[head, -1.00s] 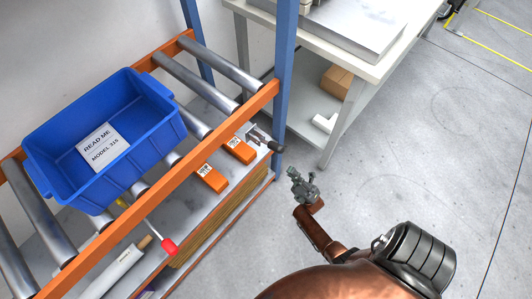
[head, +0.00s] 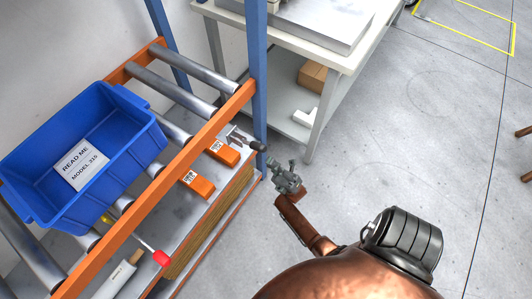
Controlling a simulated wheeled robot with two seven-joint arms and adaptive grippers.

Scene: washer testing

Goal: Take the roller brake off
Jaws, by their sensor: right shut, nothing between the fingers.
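A red-handled lever with a thin metal rod (head: 160,258) slants out below the blue bin at the roller rack's front rail. It may be the roller brake, but I cannot tell for sure. A metal piece with a dark handle (head: 257,146) sticks out at the rack's right end, by the blue post. My right gripper (head: 284,171) is shut and empty, over the floor, just right of and below that dark handle in the picture. It looks apart from it. It is well to the right of the red handle. My left gripper is not in view.
The orange front rail (head: 168,180) and blue post (head: 257,75) border the rack. Orange tools (head: 197,186) lie on the lower shelf. A white table (head: 345,62) stands behind.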

